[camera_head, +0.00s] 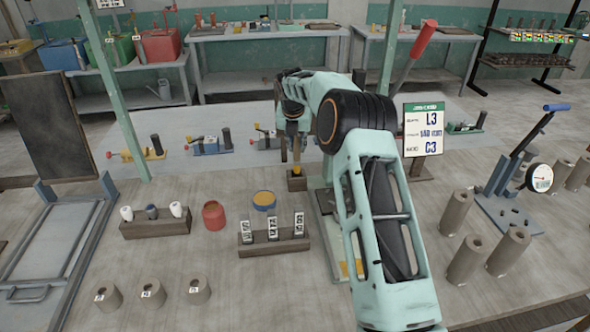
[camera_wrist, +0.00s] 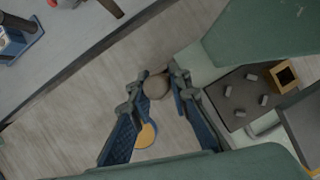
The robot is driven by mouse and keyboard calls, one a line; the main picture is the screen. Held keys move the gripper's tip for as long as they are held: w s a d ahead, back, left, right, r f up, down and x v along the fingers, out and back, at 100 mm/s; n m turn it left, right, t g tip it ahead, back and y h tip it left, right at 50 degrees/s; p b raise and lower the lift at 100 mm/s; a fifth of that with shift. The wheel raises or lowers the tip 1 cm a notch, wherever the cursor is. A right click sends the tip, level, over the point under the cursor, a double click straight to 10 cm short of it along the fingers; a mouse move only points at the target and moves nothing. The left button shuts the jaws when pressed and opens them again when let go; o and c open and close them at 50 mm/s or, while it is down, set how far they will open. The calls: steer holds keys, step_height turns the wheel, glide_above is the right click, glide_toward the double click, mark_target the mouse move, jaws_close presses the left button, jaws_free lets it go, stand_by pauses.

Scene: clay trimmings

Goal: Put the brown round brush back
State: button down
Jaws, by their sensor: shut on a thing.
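My gripper (camera_head: 292,122) is above the table near its middle, shut on a brown thing that I take for the round brush (camera_head: 292,130). In the wrist view the brush shows as a round tan end (camera_wrist: 157,87) between the two blue fingers.
A blue pot with yellow contents (camera_head: 264,200) and a red pot (camera_head: 214,215) stand left of my arm. Near them are a rack with three labelled pieces (camera_head: 273,247) and another rack (camera_head: 155,227). A sign (camera_head: 424,130) and grey cylinders (camera_head: 457,212) stand right.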

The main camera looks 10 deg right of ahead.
mark_target(296, 157)
steer(key=shift+f+p, duration=0.35)
steer(key=shift+f, duration=2.75)
steer(key=shift+f, duration=0.15)
steer(key=c, duration=1.8)
jaws_free()
steer(key=shift+r, duration=0.25)
steer(key=b+v, duration=0.1)
steer(key=v, duration=1)
steer(key=shift+s+r, duration=0.2)
steer(key=shift+r, duration=0.15)
steer(key=shift+a, duration=0.1)
